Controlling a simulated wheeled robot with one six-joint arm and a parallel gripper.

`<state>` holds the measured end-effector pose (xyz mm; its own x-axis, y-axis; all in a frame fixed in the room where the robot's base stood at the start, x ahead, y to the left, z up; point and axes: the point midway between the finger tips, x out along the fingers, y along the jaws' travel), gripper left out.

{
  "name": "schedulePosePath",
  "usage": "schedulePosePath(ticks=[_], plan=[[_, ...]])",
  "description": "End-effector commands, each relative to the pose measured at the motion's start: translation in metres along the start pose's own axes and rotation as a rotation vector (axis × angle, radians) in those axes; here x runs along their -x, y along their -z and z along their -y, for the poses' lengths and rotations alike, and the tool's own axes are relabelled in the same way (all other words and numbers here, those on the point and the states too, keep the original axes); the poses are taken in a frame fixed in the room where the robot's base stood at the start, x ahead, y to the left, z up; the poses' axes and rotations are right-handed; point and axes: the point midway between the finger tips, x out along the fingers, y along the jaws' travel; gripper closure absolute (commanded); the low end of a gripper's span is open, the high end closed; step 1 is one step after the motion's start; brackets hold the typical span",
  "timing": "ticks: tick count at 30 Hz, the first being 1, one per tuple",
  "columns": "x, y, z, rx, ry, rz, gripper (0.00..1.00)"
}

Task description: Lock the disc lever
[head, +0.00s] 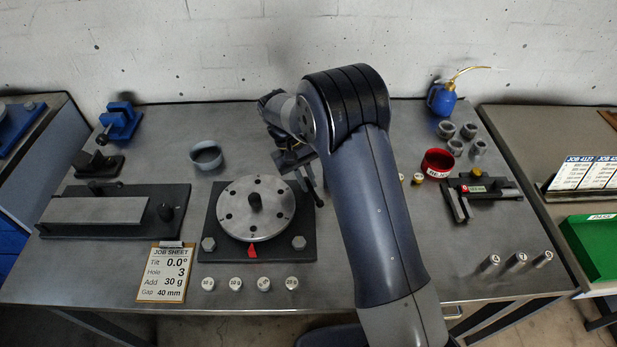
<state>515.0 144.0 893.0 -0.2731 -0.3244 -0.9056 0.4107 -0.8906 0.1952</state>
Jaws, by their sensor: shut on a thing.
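My gripper (312,184) reaches down at the back right corner of the base plate, beside the disc. It is shut on what looks like the disc lever (319,201), a thin dark bar. My arm covers part of this spot, and the fingertips are small and hard to make out. I cannot tell the lever's lock state.
Several small weights (235,283) stand in front of the base. A job sheet (165,272) lies front left. A grey ring cup (207,155) sits behind left, a red cup (437,162) and a dark fixture (482,193) to the right.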

Motion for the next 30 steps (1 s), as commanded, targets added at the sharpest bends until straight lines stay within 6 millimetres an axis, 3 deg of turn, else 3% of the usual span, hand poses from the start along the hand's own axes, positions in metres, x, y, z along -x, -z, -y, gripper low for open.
schedulePosePath(ticks=[15, 30], plan=[[0.0030, 0.0026, 0.0049, -0.329, 0.137, 0.069, 1.00], [0.0034, 0.0036, 0.0063, -0.404, 0.168, 0.084, 1.00]])
